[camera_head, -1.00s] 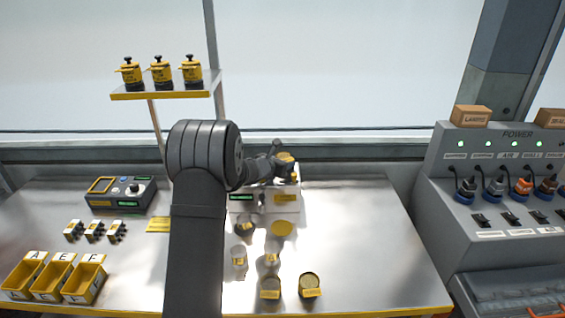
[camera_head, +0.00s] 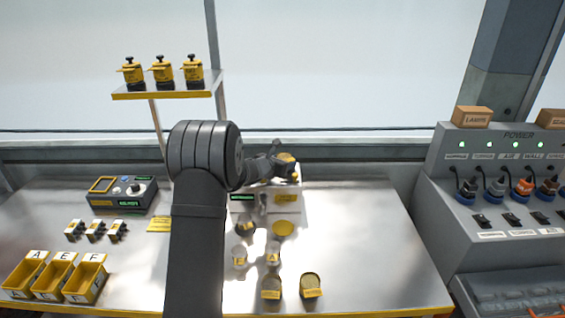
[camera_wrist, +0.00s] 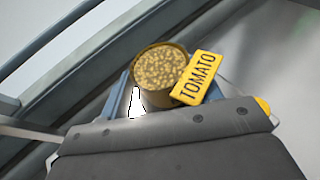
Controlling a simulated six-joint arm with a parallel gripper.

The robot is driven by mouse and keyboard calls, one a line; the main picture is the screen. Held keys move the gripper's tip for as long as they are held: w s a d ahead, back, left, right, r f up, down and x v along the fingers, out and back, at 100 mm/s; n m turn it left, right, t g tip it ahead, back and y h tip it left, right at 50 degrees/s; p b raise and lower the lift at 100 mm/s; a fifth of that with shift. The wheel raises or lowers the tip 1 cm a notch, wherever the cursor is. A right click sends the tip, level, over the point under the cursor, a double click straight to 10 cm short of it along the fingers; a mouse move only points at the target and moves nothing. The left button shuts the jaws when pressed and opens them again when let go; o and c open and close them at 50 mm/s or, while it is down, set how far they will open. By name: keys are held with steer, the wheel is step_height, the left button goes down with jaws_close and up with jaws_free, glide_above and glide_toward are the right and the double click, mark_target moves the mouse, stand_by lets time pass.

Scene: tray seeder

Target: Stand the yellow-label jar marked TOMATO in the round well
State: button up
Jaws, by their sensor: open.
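The TOMATO jar (camera_wrist: 160,68) shows from above in the wrist view, full of pale seeds. Its yellow label (camera_wrist: 198,78) reads TOMATO. The jar is between the fingers of my gripper (camera_wrist: 160,95), which is open around it; whether a finger touches it I cannot tell. In the head view, my gripper (camera_head: 275,163) is at the back middle of the table, above a pale machine (camera_head: 285,204), with the yellow-topped jar (camera_head: 288,157) at its end. The round well is not distinguishable, so I cannot tell whether the jar stands in it.
Several jars stand in front of the machine, including two nearest ones (camera_head: 271,288) (camera_head: 310,286). A yellow disc (camera_head: 283,228) lies behind them. Yellow bins (camera_head: 84,283) and a control box (camera_head: 122,194) are at left, a power console (camera_head: 510,190) at right. The table's right side is clear.

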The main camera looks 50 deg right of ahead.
steer(key=shift+s+a+f, duration=0.15)
steer(key=shift+s+f, duration=0.4)
steer(key=shift+f, duration=0.35)
steer(key=a+r, duration=0.1)
steer(key=a, duration=0.1)
steer(key=a+r, duration=0.3)
steer(key=a, duration=0.2)
steer(key=shift+s+r, duration=0.25)
steer(key=shift+s, duration=0.15)
steer(key=shift+d, duration=0.1)
steer(key=shift+f+x, duration=0.2)
steer(key=shift+x, duration=1.3)
steer(key=shift+f+x, duration=0.2)
steer(key=shift+x, duration=1.25)
steer(key=shift+s, duration=0.2)
